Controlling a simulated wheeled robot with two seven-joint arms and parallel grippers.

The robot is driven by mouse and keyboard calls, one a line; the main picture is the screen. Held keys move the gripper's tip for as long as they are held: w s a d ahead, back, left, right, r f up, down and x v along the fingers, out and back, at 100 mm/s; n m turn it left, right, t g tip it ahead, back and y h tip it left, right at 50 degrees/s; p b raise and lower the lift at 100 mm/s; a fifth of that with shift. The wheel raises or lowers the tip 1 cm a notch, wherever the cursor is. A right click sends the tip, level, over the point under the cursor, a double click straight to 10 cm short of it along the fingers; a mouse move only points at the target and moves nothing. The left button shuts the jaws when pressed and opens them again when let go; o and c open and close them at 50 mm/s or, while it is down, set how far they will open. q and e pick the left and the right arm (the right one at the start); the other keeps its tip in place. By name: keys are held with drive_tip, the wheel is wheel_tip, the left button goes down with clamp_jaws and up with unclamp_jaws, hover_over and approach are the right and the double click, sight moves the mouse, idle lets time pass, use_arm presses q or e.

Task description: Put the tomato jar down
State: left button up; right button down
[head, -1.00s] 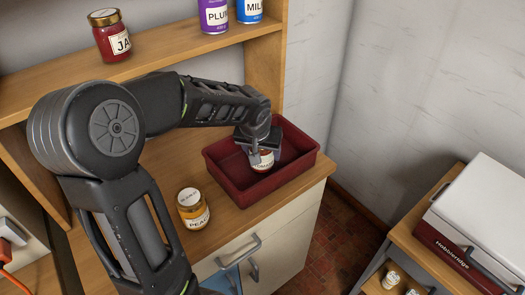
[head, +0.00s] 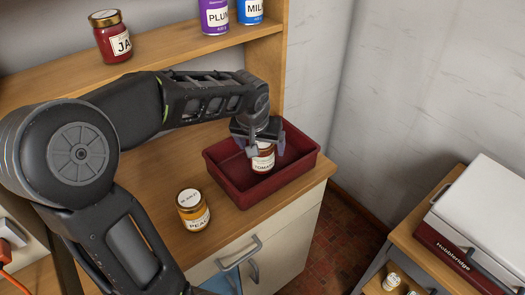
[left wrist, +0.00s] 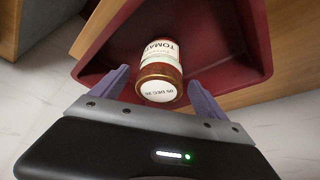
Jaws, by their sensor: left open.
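The tomato jar (head: 263,160) stands in the dark red tub (head: 233,189) on the counter. Its label reads TOMATO in the left wrist view, where the jar (left wrist: 161,65) shows between and just beyond the fingers, with its dated lid toward me. My left gripper (head: 259,143) is open above the jar, a finger to each side. It also shows in the left wrist view (left wrist: 160,97), with gaps between both fingers and the jar. The tub (left wrist: 230,50) surrounds the jar in that view. My right gripper is not in view.
A peach-coloured jar (head: 193,209) stands on the counter left of the tub. A red jam jar (head: 111,37), a purple can (head: 214,16) and a blue can (head: 250,11) stand on the shelf above.

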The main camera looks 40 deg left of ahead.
use_arm(q)
drive_tip(key=v, duration=0.7)
drive_tip(key=shift+s+a, duration=0.1)
idle(0.4)
